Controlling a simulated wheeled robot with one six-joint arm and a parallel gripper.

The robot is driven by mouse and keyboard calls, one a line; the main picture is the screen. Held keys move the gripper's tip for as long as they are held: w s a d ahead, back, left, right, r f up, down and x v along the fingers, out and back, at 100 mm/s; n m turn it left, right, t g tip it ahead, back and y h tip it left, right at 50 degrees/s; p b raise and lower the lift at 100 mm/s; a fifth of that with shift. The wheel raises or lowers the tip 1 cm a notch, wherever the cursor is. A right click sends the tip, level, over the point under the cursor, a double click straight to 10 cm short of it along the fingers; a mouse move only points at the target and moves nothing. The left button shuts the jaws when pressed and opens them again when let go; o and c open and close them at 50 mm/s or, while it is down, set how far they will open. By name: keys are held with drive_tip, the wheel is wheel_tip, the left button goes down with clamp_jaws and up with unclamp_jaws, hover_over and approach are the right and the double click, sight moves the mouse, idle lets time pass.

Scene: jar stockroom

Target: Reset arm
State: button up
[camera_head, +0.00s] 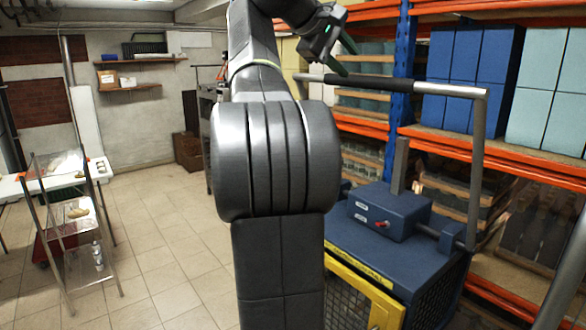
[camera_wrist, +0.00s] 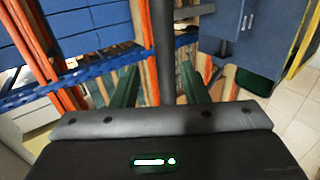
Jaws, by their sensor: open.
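My arm rises through the middle of the head view and bends over at the top. My gripper (camera_head: 343,57) is at the upper middle, pointing right and down, with its green fingers spread and nothing seen held. In the wrist view the two green fingers of my gripper (camera_wrist: 158,88) stand apart. A dark grey bar (camera_wrist: 165,55) shows between them in that view; I cannot tell how far beyond the fingertips it is.
A blue machine (camera_head: 390,225) with a grey handle frame (camera_head: 478,150) and yellow-edged mesh front stands close at right. Orange shelving with blue uprights (camera_head: 401,100) holds blue boxes (camera_head: 470,75) behind it. A metal rack (camera_head: 75,220) stands left. Tiled floor (camera_head: 165,265) is clear between.

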sight(359, 85)
drive_tip(key=x, duration=0.8)
drive_tip(key=shift+w+d+f, duration=0.15)
drive_tip(key=shift+d+f, duration=0.05)
drive_tip(key=shift+w+f, duration=0.1)
drive_tip(key=shift+f, duration=0.15)
drive_tip(key=shift+a+f, duration=0.15)
drive_tip(key=shift+s+a, duration=0.5)
drive_tip(key=shift+s, duration=0.1)
drive_tip(key=shift+w+f, duration=0.1)
drive_tip(key=shift+a, duration=0.1)
